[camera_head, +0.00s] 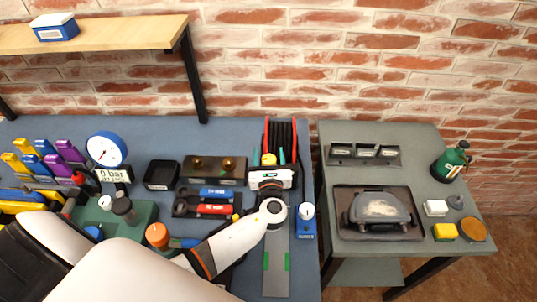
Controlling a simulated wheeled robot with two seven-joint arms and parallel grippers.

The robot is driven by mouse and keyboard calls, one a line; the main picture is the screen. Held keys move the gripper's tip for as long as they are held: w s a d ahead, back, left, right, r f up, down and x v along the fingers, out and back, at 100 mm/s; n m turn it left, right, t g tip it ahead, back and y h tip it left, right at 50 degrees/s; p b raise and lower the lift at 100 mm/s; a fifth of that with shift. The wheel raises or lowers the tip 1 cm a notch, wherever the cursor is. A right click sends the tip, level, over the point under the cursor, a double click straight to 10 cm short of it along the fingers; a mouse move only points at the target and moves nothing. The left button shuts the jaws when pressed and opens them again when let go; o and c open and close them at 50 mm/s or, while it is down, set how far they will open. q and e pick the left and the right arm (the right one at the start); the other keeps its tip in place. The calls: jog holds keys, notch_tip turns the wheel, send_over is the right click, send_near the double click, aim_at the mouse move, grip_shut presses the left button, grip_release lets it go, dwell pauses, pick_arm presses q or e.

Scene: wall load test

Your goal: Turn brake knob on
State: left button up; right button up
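A red-framed reel (279,130) with dark windings stands at the back right of the blue-grey workbench. A small yellow knob-like part (268,159) shows at its front; I cannot tell for sure that it is the brake knob. My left gripper (271,177) is right in front of the reel, close to the yellow part. Its white and black body hides the reel's lower front. The fingertips do not show clearly, so I cannot tell whether they touch anything or how far apart they are. My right gripper is not in view.
A grey rail with green marks (277,262) runs towards the front. Left are a black tool tray (184,206) and a round pressure gauge (105,149). A grey side table (416,168) stands at the right.

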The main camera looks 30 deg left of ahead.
pick_arm(q)
jog(key=b+v, duration=0.2)
jog(key=v, duration=1)
jog(key=shift+b, duration=0.35)
jog(key=shift+f, duration=0.1)
